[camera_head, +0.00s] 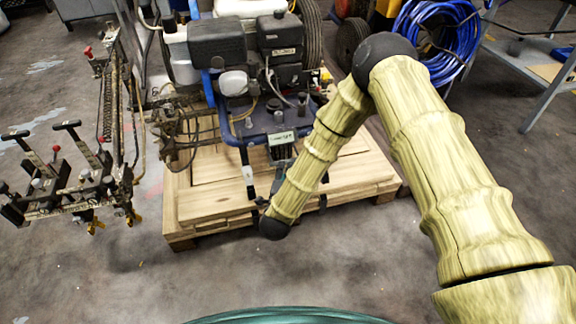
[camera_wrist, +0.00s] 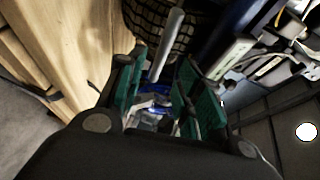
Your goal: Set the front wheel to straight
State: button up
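The line striper (camera_head: 230,80), with a blue frame and black engine parts, stands on a wooden pallet. In the wrist view, a black treaded tyre (camera_wrist: 160,15) shows beyond the fingertips; it looks like the front wheel, and its heading cannot be told. My gripper (camera_wrist: 158,95) is open, with green pads apart on both sides. A grey rod or lever (camera_wrist: 168,45) shows beyond and between the pads; contact is unclear. A blue and silver part (camera_wrist: 152,102) lies in the gap.
The wooden pallet (camera_head: 215,203) lies under the machine. Levers and a spray-arm assembly (camera_head: 60,185) stick out at left. A coiled blue hose (camera_head: 440,35) is at the upper right, near a metal table (camera_head: 540,75). The floor in front is clear.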

jog(key=shift+v, duration=2.45)
jog(key=s+d+f+n+g+y, duration=0.3)
jog(key=s+d+f+n+g, duration=0.55)
jog(key=s+f, duration=0.55)
jog(key=s+d+n+g, duration=0.45)
jog(key=s+d, duration=0.25)
jog(key=s, duration=0.6)
jog(key=s+d+n+g, duration=0.3)
jog(key=s+d+n, duration=0.35)
jog(key=s, duration=0.55)
notch_tip(320, 180, up, 37)
jog(key=p, duration=3.8)
jog(key=shift+m, duration=0.45)
